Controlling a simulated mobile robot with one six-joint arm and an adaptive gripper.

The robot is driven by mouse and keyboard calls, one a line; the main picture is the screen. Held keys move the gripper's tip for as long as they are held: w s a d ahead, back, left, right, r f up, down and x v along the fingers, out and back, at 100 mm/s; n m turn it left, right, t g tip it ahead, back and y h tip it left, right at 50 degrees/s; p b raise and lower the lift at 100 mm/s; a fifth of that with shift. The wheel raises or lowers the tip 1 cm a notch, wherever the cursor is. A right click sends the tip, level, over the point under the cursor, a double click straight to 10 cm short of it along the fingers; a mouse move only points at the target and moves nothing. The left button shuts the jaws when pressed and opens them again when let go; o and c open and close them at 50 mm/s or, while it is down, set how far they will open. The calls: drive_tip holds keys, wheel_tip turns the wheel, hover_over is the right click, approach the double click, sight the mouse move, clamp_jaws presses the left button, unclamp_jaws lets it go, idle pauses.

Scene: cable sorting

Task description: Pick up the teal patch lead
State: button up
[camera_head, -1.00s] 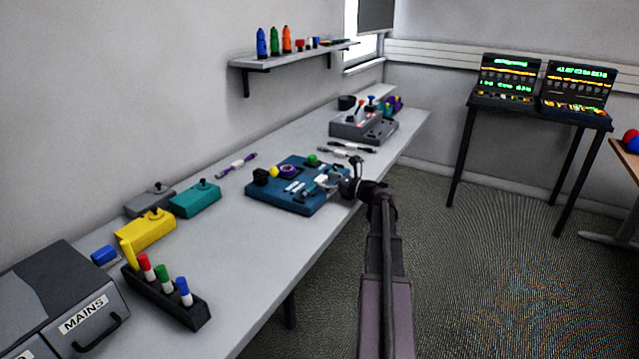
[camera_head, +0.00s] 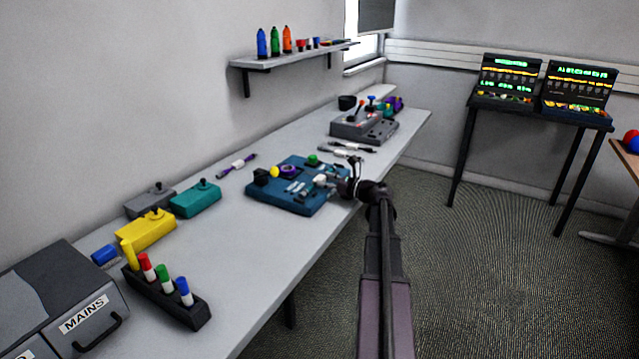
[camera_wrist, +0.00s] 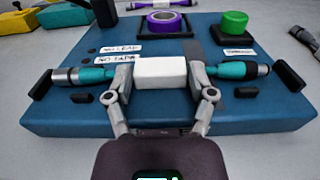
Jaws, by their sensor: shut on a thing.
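The teal patch lead (camera_wrist: 236,70) has teal ends with metal tips and a white middle block. It lies across the front of the blue board (camera_wrist: 60,118) in the wrist view, near dark clips at its two ends. My gripper (camera_wrist: 161,76) is shut on the lead, one finger at each side of the white block. In the head view my gripper (camera_head: 343,186) is at the board's right edge. The white block (camera_head: 320,180) shows just left of it, and the rest of the lead is hard to make out. I cannot tell whether the lead touches the board.
The board holds a purple ring (camera_wrist: 164,18), a green button (camera_wrist: 235,22) and white labels (camera_wrist: 118,56). Purple-ended (camera_head: 238,164) and dark-ended (camera_head: 347,147) leads lie beyond it. Teal (camera_head: 195,200) and yellow (camera_head: 147,231) boxes stand at the left.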

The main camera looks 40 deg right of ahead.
drive_tip(key=shift+r, duration=0.2)
wheel_tip(320, 180, up, 3)
drive_tip(key=p, duration=0.3)
drive_tip(key=s+a+r+p, duration=0.1)
drive_tip(key=s+a+p, duration=0.1)
drive_tip(key=s, duration=1.4)
drive_tip(key=shift+r, duration=0.35)
